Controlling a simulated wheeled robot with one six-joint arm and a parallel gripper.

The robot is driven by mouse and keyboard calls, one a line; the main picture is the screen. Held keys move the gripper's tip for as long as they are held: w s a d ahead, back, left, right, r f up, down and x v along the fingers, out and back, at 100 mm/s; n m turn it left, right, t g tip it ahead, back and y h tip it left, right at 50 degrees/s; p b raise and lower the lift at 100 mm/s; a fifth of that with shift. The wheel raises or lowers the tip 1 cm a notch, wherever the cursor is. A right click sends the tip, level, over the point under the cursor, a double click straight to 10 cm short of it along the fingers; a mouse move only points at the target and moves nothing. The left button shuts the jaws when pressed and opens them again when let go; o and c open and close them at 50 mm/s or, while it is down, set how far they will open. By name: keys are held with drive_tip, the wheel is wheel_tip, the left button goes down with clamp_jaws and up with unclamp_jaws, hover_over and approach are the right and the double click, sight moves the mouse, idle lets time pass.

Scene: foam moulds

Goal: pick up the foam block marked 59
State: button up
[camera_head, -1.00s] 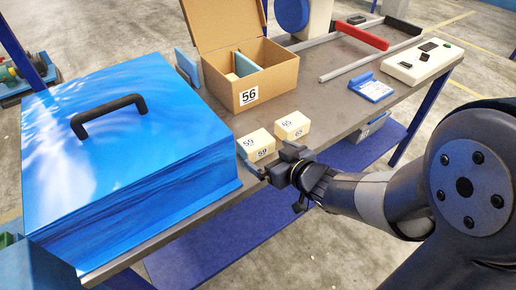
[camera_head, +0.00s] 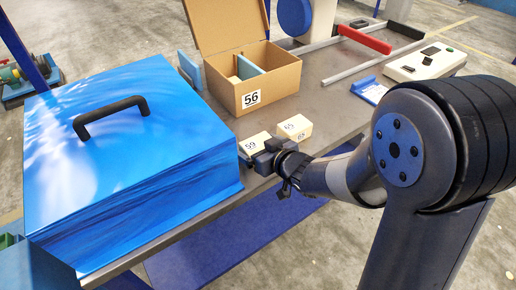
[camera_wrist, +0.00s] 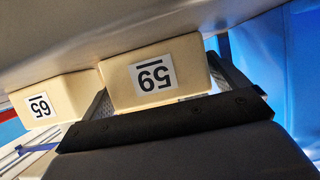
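The cream foam block marked 59 (camera_head: 254,141) stands near the front edge of the bench. In the wrist view the 59 block (camera_wrist: 157,72) shows its label upside down, between my two fingers. My gripper (camera_head: 248,160) is at the block's near side and covers part of it. In the wrist view my gripper (camera_wrist: 158,80) looks open, with one finger along each side of the block; whether they touch it is unclear. A second cream block marked 65 (camera_head: 295,127) stands just right of it; it also shows in the wrist view (camera_wrist: 45,102).
A large blue case (camera_head: 130,170) with a black handle stands close on the left. An open cardboard box (camera_head: 265,92) marked 56 is behind the blocks.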

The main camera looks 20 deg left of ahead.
drive_tip(key=c, duration=0.7)
